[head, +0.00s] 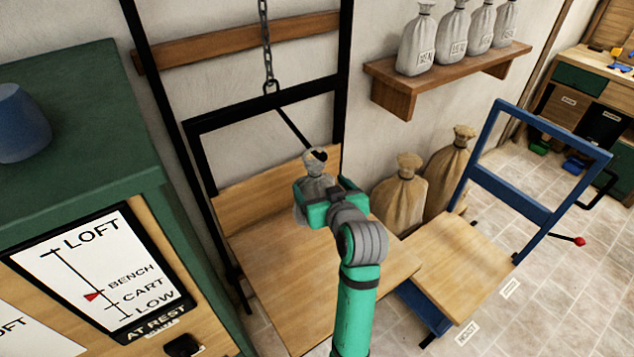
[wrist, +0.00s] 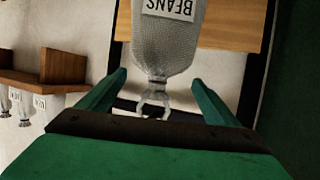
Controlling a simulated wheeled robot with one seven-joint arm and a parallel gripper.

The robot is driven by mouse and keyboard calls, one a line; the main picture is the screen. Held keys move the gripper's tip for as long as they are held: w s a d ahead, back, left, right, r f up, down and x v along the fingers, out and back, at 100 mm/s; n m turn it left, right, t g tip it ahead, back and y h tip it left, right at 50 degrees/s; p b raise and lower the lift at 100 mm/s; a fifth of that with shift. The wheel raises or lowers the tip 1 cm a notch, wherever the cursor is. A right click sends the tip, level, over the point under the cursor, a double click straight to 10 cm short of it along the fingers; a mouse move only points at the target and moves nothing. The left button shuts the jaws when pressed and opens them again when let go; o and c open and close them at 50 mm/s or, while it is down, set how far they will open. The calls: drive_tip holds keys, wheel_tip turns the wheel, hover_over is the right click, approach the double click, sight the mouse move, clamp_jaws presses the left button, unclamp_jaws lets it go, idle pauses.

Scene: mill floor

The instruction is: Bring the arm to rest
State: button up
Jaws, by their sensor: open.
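My gripper (head: 325,198) is open over the hoist's wooden platform (head: 285,290) in the head view. A grey sack (head: 318,162) shows just beyond it, partly hidden by the gripper. In the wrist view the sack (wrist: 165,45) reads BEANS, upside down in the picture. Its tied neck lies between my two spread fingers (wrist: 160,90), with a visible gap on each side. I cannot tell whether the sack's base rests on the platform. My green forearm reaches up from the bottom of the head view.
The hoist's black frame and chain (head: 267,50) rise behind. A blue cart (head: 470,262) stands right of the platform. Tan sacks (head: 400,190) stand by the wall under a shelf (head: 450,75) of grey sacks. A level board (head: 110,265), left, reads AT REST; its red pointer sits near BENCH.

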drive_tip(key=v, duration=0.7)
drive_tip(key=s+a+f+m+t+h, duration=0.1)
drive_tip(key=s+f+m+h, duration=0.15)
drive_tip(key=s+f, duration=0.6)
drive_tip(key=s+f+m+h, duration=0.1)
drive_tip(key=s+f+m, duration=0.35)
drive_tip(key=f, duration=0.75)
drive_tip(key=s+n+t, duration=0.1)
drive_tip(key=s+n, duration=0.2)
drive_tip(key=s, duration=2.4)
drive_tip(key=shift+h, duration=0.45)
drive_tip(key=shift+a, duration=0.15)
